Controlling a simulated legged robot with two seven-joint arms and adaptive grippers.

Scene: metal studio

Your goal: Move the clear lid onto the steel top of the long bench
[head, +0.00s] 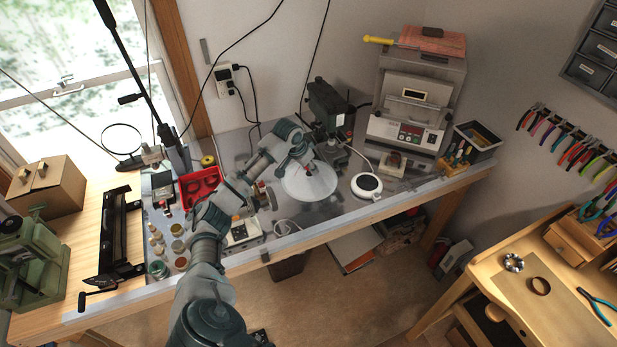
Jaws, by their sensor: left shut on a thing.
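The clear lid (310,187) is a pale, see-through round disc in the middle of the head view, over the steel top (335,208) of the long bench. My left gripper (308,161) reaches in over the bench and is shut on the lid at its top centre. The fingertips are small and partly hidden by the gripper body. I cannot tell whether the lid touches the steel or hangs just above it. My right gripper is not in view.
A white round device (367,185) stands right of the lid. A red tray (200,186) and several small jars lie to the left. A dark box (329,106) and a kiln-like machine (410,110) stand behind. Bare steel shows along the bench's front, right of the lid.

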